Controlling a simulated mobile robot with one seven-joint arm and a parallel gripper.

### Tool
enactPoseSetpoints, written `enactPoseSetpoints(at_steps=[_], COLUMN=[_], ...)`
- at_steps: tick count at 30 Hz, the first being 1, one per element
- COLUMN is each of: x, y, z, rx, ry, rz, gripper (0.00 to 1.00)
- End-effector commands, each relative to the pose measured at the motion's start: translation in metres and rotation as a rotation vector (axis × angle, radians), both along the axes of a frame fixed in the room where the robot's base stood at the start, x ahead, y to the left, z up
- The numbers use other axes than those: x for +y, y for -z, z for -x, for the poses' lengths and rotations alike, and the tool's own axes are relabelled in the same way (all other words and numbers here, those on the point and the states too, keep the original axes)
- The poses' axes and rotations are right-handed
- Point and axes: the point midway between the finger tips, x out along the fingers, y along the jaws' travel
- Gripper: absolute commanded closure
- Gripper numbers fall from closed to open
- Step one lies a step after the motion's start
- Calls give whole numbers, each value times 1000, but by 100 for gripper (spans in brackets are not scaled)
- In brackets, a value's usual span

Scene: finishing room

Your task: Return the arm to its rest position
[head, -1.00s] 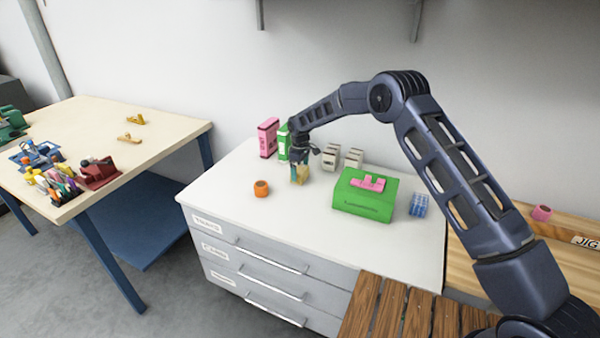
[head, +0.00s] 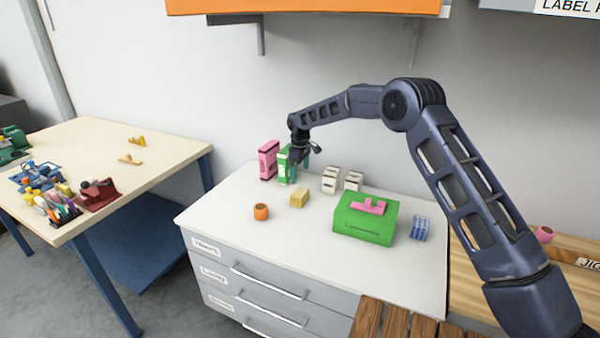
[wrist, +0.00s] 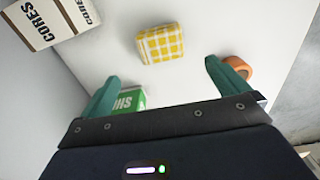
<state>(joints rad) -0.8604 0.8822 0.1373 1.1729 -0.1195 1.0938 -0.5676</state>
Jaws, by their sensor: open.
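My gripper (head: 300,160) hangs from my arm above the white drawer cabinet top (head: 230,215), in front of the green and pink boxes. In the wrist view its two green fingers (wrist: 165,85) are spread apart with nothing between them. A yellow checkered block (head: 299,198) sits on the cabinet top below the gripper, apart from it. It also shows in the wrist view (wrist: 160,44), beyond the fingertips. My arm reaches in from the right, with its elbow raised.
Near the gripper stand a pink box (head: 268,160), a green box (head: 283,167), white boxes (head: 331,180) and an orange ring-like piece (head: 261,211). A green case (head: 365,222) bears a pink piece (head: 368,207); a blue clear container (head: 420,228) is beside it. An orange shelf (head: 310,6) hangs above.

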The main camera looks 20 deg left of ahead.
Motion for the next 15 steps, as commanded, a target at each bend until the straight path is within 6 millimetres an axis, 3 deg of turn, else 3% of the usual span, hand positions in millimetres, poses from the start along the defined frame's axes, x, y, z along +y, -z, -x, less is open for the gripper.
enactPoseSetpoints(at_steps=[9, 11, 15], x=[-4, -12, -49], y=[-4, -11, -43], z=[-3, -8, -29], rx=[-2, -8, -29], ry=[7, 22, 87], rz=[-1, -4, -14], gripper=[0, 0, 0])
